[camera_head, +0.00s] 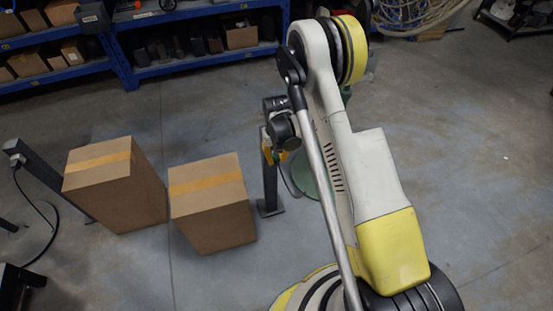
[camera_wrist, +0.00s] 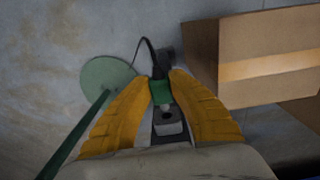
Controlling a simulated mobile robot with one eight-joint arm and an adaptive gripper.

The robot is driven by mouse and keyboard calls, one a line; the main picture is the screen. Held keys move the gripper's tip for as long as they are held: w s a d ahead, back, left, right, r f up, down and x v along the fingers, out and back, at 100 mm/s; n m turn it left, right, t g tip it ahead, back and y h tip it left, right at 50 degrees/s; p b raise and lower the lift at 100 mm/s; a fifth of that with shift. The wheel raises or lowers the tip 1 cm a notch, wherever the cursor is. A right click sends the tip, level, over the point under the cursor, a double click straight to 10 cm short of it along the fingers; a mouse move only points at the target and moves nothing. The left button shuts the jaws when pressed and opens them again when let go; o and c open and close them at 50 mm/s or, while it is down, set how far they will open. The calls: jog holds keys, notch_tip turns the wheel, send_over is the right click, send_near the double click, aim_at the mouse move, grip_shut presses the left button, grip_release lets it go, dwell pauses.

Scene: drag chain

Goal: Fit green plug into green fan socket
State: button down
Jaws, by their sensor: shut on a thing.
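In the wrist view, the yellow fingers of my gripper (camera_wrist: 161,80) are closed around a green plug (camera_wrist: 160,93), with a black cable (camera_wrist: 146,48) running up from it. A grey block with a dark hole (camera_wrist: 168,122) shows just below the plug, between the fingers. I cannot tell whether this block is the green fan socket, or whether it touches the plug. In the head view, my gripper (camera_head: 279,154) is small and partly hidden by my arm, beside the top of a dark post (camera_head: 270,185). A bit of green shows at its fingers. No socket is clearly visible there.
Two cardboard boxes (camera_head: 115,185) (camera_head: 212,205) stand left of the post; one also fills the right of the wrist view (camera_wrist: 270,60). A round green base (camera_wrist: 108,76) with a green pole (camera_wrist: 75,138) is at left there. Blue shelves (camera_head: 125,65) line the back.

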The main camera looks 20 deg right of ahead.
jog(key=shift+w+b, duration=0.3)
jog(key=shift+w, duration=1.1)
jog(key=c, duration=1.2)
grip_release()
jog(key=shift+c, duration=0.2)
notch_tip(320, 180, up, 12)
